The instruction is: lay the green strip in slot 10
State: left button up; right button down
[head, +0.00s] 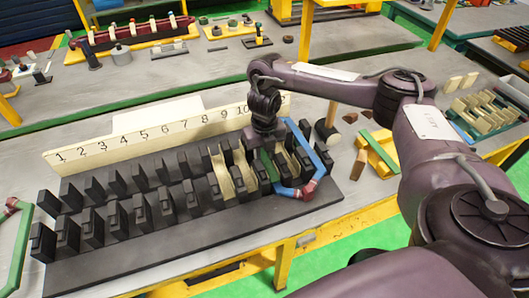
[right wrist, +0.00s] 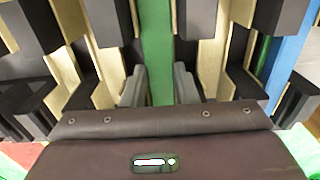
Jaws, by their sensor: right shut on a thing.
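The green strip (head: 267,163) stands among the black blocks toward the right end of the slotted stator (head: 100,270), below my right gripper (head: 265,138). In the right wrist view the green strip (right wrist: 157,45) runs upright between the two grey fingers of my right gripper (right wrist: 159,88), which is shut on it. Black blocks flank it on both sides there. The cream number board (head: 150,128) behind the blocks shows 10 near the gripper. The gripper hides part of the board and strip, so I cannot tell exactly which slot it is in. My left gripper is out of view.
Cream strips (head: 222,175) stand in slots beside the green one. A blue bent bar (head: 322,152) with dark red joints wraps the stator's right end. A similar green bar (head: 18,245) is at the left edge. Cream pieces (head: 484,112) sit in a tray at right.

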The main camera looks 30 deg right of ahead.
jog(key=shift+f, duration=0.45)
dwell(0.4)
jog(key=c, duration=1.1)
grip_release()
jog(key=shift+o, duration=0.2)
jog(key=shift+r, duration=0.2)
jog(key=shift+r+p, duration=0.5)
jog(key=shift+r, duration=0.1)
